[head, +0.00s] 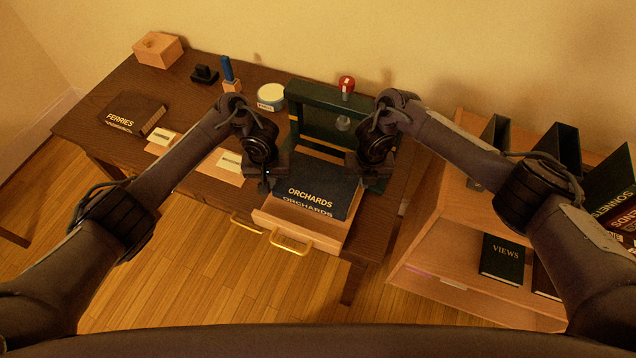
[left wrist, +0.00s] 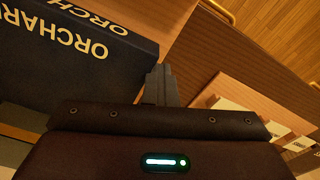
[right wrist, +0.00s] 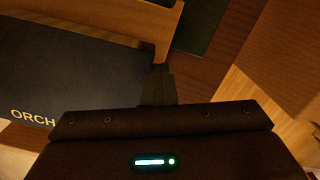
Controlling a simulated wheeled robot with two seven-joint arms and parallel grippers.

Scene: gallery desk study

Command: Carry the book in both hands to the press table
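The dark book marked ORCHARDS (head: 318,196) lies flat between my two grippers, above a pale wooden box-like piece (head: 330,235) with a brass handle. I cannot tell whether it rests on that piece. My left gripper (head: 268,182) is at the book's left side; its fingers look closed together beside the book's edge in the left wrist view (left wrist: 160,85). My right gripper (head: 362,178) is at the right side, its fingers likewise together beside the book in the right wrist view (right wrist: 158,86). A green press frame (head: 300,95) with a red knob (head: 346,84) stands directly behind the book.
The dark desk (head: 105,85) holds the FERRIES book (head: 130,112), pale cards (head: 228,165), a round tin (head: 271,95), a stamp (head: 228,72) and a wooden box (head: 158,48). A wooden shelf (head: 450,225) at right holds the VIEWS book (head: 502,260) and upright books.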

